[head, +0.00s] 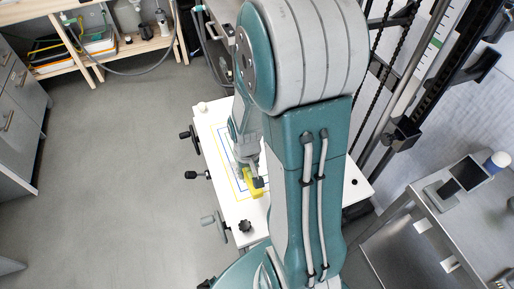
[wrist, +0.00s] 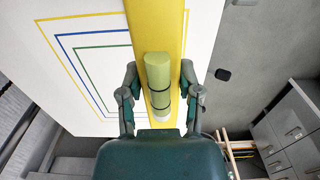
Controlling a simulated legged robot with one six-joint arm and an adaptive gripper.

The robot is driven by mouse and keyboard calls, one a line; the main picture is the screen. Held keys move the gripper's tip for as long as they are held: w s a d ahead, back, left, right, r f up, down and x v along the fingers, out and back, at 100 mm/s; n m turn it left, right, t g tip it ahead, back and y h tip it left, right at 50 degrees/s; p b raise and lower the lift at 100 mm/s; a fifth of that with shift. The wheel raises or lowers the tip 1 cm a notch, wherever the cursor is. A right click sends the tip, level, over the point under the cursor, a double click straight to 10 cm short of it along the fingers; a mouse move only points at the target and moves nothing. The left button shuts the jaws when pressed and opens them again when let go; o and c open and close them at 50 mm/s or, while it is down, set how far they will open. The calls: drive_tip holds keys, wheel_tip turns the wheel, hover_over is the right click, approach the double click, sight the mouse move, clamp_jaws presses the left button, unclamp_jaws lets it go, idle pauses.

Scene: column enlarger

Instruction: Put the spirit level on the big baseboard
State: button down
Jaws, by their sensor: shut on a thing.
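The spirit level (wrist: 172,25) is a long yellow bar with a green vial (wrist: 158,72) along its middle. My gripper (wrist: 159,78) is shut on it, one finger on each side, in the wrist view. In the head view the yellow level (head: 253,188) shows under my gripper (head: 252,176), partly hidden by my arm. The big baseboard (head: 222,205) is white with yellow, blue and green nested outlines. The level is over the board; I cannot tell whether it touches it. The wrist view also shows the baseboard (wrist: 65,95) behind the level.
Black knobs (head: 245,226) and clamps stick out along the baseboard's left and front edges. The enlarger's column (head: 425,75) rises at the right. A metal table (head: 455,220) with a small device stands at the right. A wooden shelf (head: 125,47) is at the back left. Grey floor is clear at left.

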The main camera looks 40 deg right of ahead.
drive_tip(key=shift+s+a, duration=0.1)
drive_tip(key=shift+s, duration=0.6)
drive_tip(key=shift+w+a, duration=0.1)
drive_tip(key=w+d+f, duration=0.2)
drive_tip(key=w+f, duration=0.2)
drive_tip(key=w, duration=0.4)
hover_over(235, 167)
drive_tip(key=f, duration=0.5)
drive_tip(key=shift+s+a, duration=0.3)
drive_tip(key=shift+s, duration=0.1)
drive_tip(key=shift+w+d+f, duration=0.15)
drive_tip(key=shift+w+f, duration=0.2)
drive_tip(key=shift+f, duration=0.15)
drive_tip(key=shift+d+f, duration=0.1)
drive_tip(key=shift+f, duration=1.4)
drive_tip(key=shift+c, duration=1.5)
unclamp_jaws()
drive_tip(key=shift+f, duration=0.1)
